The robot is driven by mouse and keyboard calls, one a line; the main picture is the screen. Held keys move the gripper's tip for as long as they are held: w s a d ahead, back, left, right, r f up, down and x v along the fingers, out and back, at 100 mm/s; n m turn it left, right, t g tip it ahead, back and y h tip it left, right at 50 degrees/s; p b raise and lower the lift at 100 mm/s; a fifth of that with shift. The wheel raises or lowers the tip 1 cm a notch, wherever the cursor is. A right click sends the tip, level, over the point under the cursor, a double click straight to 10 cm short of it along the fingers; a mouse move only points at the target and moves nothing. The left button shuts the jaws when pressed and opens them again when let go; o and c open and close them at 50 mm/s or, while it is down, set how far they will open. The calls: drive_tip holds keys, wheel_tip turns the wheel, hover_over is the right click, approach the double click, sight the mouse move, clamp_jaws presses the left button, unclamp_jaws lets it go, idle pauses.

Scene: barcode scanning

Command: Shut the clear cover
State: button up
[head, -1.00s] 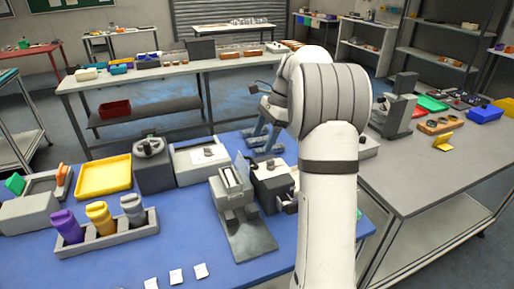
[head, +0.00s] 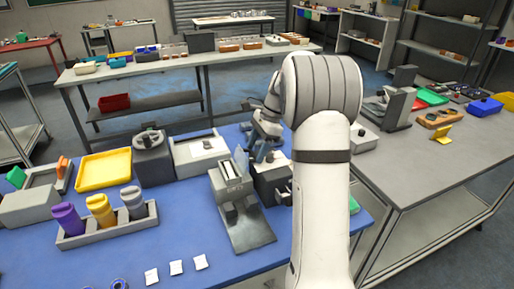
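The clear cover (head: 241,160) is a small see-through panel. It stands raised at the right side of the grey device (head: 246,232) on the blue table. My gripper (head: 262,153) is just right of the cover and behind it in the picture, above a dark box-shaped unit. Whether it touches the cover cannot be told. Its fingers are small and partly overlap the things behind, so their opening is unclear. My white arm hides part of the table to the right.
The dark box unit (head: 271,184) stands close to the device's right. A white-topped box (head: 201,155) and a grey box with a round top (head: 151,158) stand behind. A yellow tray (head: 104,169) and a rack of bottles (head: 107,234) are left. White cards (head: 176,268) lie in front.

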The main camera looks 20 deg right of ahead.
drive_tip(key=c, duration=0.3)
drive_tip(key=shift+a+r, duration=0.1)
drive_tip(key=shift+r, duration=0.05)
